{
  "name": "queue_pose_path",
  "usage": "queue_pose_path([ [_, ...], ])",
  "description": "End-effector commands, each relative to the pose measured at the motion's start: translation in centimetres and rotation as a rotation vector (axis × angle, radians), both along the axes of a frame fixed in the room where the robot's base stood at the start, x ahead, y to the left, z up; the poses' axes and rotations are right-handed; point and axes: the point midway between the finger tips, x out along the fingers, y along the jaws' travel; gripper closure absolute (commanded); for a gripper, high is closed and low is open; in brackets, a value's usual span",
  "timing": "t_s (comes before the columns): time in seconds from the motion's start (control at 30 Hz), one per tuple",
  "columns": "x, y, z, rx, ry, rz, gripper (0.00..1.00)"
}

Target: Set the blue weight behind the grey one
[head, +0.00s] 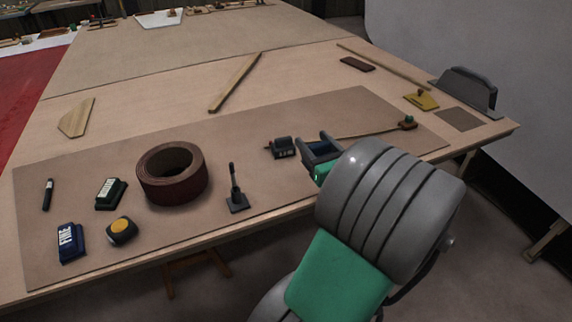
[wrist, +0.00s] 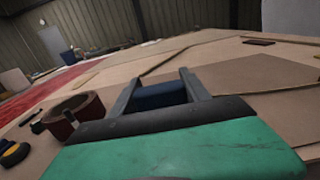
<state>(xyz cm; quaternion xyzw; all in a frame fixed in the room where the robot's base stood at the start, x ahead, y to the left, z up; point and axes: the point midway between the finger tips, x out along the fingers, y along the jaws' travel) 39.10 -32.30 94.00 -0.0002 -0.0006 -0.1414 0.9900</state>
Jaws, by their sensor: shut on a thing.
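My gripper (head: 311,139) reaches over the brown board from the right in the head view. It is shut on the blue weight (head: 320,152), which shows dark blue between the two fingers. The blue weight also shows between the fingers in the wrist view (wrist: 160,96); its lower part is hidden. I cannot tell whether the blue weight touches the board.
The board behind the grey weight is clear.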

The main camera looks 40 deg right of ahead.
Motion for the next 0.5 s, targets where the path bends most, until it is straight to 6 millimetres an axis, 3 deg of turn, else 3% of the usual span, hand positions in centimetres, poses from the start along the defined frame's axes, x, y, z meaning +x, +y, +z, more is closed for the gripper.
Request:
queue_pose_path([
  [0.17, 2.9, -0.7, -1.4, -0.001, -0.003, 0.005, 1.0],
  [0.4, 9.0, -2.2, -4.1, -0.003, -0.003, 0.005, 1.0],
  [0.5, 10.5, -2.7, -6.6, 0.0, -0.002, 0.001, 1.0],
])
